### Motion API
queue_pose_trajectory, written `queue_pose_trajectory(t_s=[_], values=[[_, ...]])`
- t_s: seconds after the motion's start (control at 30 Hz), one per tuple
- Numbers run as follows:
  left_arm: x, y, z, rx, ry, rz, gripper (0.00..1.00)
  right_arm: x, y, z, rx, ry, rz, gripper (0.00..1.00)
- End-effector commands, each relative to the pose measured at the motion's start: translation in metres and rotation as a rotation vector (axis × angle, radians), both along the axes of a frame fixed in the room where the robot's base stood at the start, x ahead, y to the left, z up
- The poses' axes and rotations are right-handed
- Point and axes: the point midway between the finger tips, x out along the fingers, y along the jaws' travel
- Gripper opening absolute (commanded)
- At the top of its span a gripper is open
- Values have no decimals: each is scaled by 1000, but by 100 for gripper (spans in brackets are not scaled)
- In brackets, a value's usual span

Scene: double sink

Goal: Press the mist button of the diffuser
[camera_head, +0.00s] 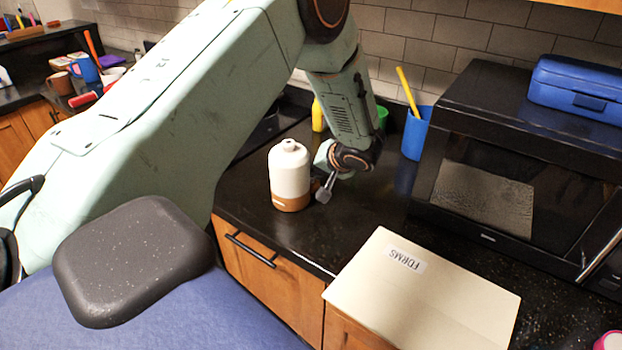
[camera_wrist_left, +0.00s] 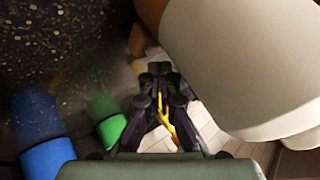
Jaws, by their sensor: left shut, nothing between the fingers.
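The diffuser (camera_head: 289,170) stands upright on the black counter, with a white body, a narrow top and a brown base. A small pale mark shows on its base; I cannot tell whether this is the mist button. My left gripper (camera_head: 324,194) is shut and empty, low beside the diffuser's right side, close to its base. In the left wrist view the shut fingers (camera_wrist_left: 159,70) point toward the brown base, and the large white body of the diffuser (camera_wrist_left: 245,60) fills the upper right. I cannot tell whether the fingertips touch it. My right gripper is not in view.
A blue cup (camera_head: 417,133) with a yellow stick stands behind, with a green item (camera_head: 382,117) and a yellow bottle (camera_head: 318,115) near the wall. A black microwave (camera_head: 510,150) bearing a blue case (camera_head: 580,88) is at right. A cream box (camera_head: 425,295) lies in front.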

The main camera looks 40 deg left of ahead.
Motion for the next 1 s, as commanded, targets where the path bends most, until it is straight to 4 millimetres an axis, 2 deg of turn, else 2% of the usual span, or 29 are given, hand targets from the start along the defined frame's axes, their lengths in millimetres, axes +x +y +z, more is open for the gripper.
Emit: queue_pose_trajectory(t_s=[0.6, 0.77, 1.0], values=[[0, 0, 52, -1, -2, 0, 0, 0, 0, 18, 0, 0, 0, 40], [0, 0, 60, 0, -1, -1, 0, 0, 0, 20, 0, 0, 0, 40], [0, 0, 60, 1, -1, -1, 0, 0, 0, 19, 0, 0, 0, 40]])
